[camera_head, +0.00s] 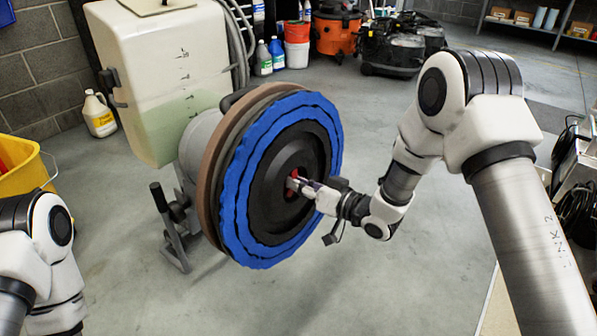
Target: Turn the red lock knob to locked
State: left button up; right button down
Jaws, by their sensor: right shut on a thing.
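The red lock knob (292,183) sits at the centre of a black hub (265,205) on a round pad with a blue fringed ring (232,218). My right gripper (298,185) reaches in from the right and is shut on the knob, hiding most of it. Only a little red shows around the fingertips, so the knob's turn position cannot be told. My left arm (45,240) shows at the lower left, but its gripper is out of the picture.
The pad is mounted on a floor machine with a cream tank (165,60). A yellow bucket (22,172) and a cream jug (100,115) stand at the left. Bottles, an orange vacuum (338,32) and black equipment (400,45) stand behind.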

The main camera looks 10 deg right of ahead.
jog(key=m+p, duration=0.9)
jog(key=m, duration=0.5)
pick_arm(q)
notch_tip(320, 180, up, 10)
pick_arm(e)
jog(key=c, duration=1.3)
grip_release()
